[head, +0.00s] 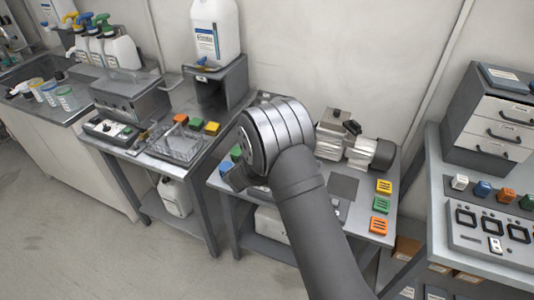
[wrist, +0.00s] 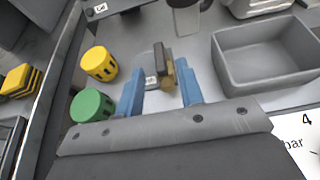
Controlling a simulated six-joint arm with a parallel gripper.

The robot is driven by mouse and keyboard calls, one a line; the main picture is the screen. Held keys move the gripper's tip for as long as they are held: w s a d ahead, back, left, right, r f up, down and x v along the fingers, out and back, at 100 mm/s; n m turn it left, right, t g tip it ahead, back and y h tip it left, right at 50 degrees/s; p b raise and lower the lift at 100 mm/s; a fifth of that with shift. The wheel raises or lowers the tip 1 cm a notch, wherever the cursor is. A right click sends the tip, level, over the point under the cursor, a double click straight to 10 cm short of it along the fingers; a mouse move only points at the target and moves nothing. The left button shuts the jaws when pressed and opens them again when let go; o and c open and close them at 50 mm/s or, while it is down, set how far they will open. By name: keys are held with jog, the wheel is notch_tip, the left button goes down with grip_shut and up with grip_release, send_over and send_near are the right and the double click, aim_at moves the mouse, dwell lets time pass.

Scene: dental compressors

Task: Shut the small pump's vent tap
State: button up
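In the wrist view, my gripper (wrist: 160,88) is open, its two blue fingers apart. A small tap (wrist: 169,78) with a brass body and a dark, bar-like handle shows in the gap between the fingers, nearer the right one. I cannot tell whether either finger touches it. A small white label (wrist: 150,83) is beside the tap, its text unreadable. In the head view, my arm hides the fingers and the tap. A pump with a silver body and dark motor end (head: 360,148) stands on the middle bench behind my arm; I cannot tell whether the tap belongs to it.
In the wrist view, a yellow round cap (wrist: 99,63) and a green round cap (wrist: 92,105) stand left of the fingers. A grey open bin (wrist: 265,55) is at right. In the head view, yellow, green and orange blocks (head: 380,205) line the bench's right edge.

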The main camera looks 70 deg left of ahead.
jog(key=shift+x, duration=1.5)
jog(key=shift+c, duration=0.4)
grip_shut()
